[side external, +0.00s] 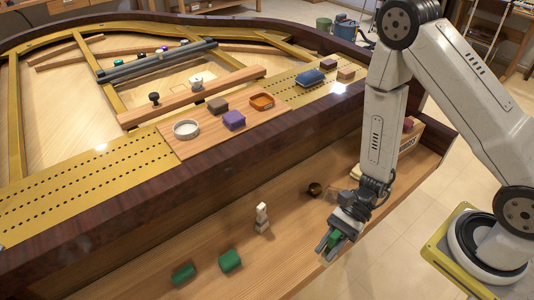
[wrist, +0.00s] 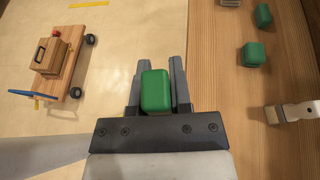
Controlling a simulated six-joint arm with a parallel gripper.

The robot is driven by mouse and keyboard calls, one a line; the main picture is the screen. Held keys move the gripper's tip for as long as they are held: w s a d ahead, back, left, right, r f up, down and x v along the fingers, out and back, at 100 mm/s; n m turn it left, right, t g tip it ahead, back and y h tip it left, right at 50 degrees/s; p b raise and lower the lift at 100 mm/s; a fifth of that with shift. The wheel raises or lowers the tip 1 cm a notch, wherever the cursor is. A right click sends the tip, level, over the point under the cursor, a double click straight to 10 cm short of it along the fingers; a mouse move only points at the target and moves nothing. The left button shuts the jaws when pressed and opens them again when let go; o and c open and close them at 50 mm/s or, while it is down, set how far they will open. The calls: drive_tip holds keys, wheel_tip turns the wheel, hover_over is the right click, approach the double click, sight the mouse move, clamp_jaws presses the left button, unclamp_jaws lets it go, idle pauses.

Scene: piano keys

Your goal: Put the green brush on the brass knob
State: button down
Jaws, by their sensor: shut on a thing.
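My gripper (side external: 328,247) is shut on a green block-shaped piece, taken as the green brush (side external: 334,239), over the front edge of the wooden shelf. In the wrist view the green brush (wrist: 155,91) sits between the two fingers of my gripper (wrist: 160,70). A small round brass-brown knob (side external: 315,188), likely the brass knob, is on the shelf behind my gripper, apart from the brush. It does not show in the wrist view. Two similar green blocks lie on the shelf to the left, one nearer (side external: 231,261) and one farther left (side external: 184,274).
A white-and-wood piece (side external: 262,218) stands on the shelf left of my gripper. A dark wooden wall (side external: 150,210) rises behind the shelf. Above it a wooden board carries a white dish (side external: 186,129), a purple block (side external: 234,120) and an orange tray (side external: 262,101).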

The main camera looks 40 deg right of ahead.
drive_tip(key=shift+w, duration=0.1)
drive_tip(key=w+d+r+m+t+h, duration=0.2)
drive_tip(key=w+d+m+t, duration=0.35)
drive_tip(key=d, duration=0.45)
drive_tip(key=w+d+r+m+t+h, duration=0.2)
drive_tip(key=w+d+m+t, duration=0.3)
drive_tip(key=d, duration=0.4)
drive_tip(key=w+d+f+t, duration=0.1)
drive_tip(key=w+f, duration=0.9)
drive_tip(key=w, duration=0.2)
drive_tip(key=shift+w+d, duration=0.15)
drive_tip(key=shift+w, duration=0.25)
drive_tip(key=shift+w+f, duration=0.15)
drive_tip(key=shift+f, duration=0.75)
drive_tip(key=shift+w+f, duration=0.1)
drive_tip(key=shift+f, duration=0.75)
